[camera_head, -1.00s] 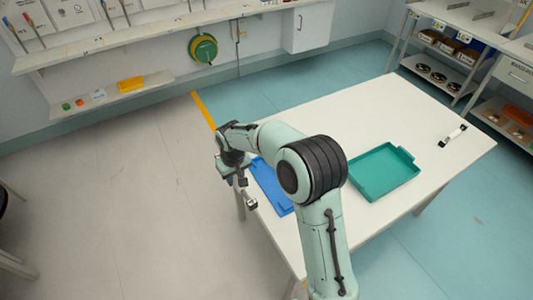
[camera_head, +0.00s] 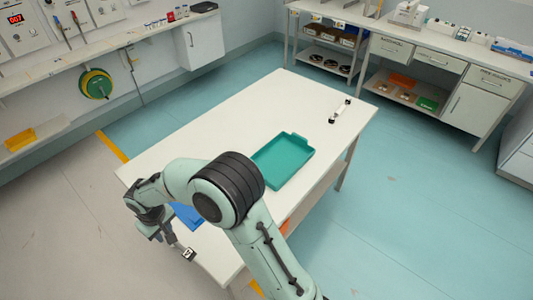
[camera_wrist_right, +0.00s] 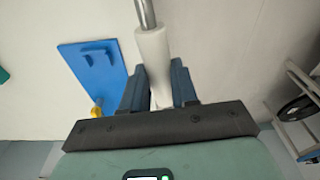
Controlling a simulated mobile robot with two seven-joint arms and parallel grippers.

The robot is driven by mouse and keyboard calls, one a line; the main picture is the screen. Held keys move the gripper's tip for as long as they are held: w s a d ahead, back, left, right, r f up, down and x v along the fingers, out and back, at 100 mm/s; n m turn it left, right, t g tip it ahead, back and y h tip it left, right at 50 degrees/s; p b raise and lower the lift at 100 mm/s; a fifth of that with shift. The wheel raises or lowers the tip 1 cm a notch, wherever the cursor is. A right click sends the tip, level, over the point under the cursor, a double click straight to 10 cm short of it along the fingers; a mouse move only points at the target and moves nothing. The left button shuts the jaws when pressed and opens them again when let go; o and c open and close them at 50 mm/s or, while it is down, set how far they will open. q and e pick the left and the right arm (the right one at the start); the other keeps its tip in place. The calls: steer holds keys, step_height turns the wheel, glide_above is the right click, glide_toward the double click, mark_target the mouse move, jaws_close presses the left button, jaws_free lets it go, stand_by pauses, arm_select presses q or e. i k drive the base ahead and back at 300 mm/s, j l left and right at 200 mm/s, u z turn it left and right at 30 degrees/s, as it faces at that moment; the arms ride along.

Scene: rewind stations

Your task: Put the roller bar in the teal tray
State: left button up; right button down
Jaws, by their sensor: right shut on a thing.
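My right gripper (camera_head: 166,236) hangs past the near left edge of the table in the head view. In the right wrist view its dark fingers (camera_wrist_right: 159,92) are shut on the roller bar (camera_wrist_right: 153,50), a white cylinder with a bare metal rod at its far end. The fingers hide part of the bar. The teal tray (camera_head: 284,161) lies on the table, right of my right arm, and looks empty. My left gripper is not in view.
A white bar with dark ends (camera_head: 340,111) lies near the table's far right. The white table (camera_head: 215,130) is otherwise largely clear.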

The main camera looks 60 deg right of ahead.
mark_target(284, 154)
steer(key=k+l, duration=0.25)
steer(key=l, duration=0.15)
steer(key=k+l, duration=0.25)
steer(key=l, duration=1)
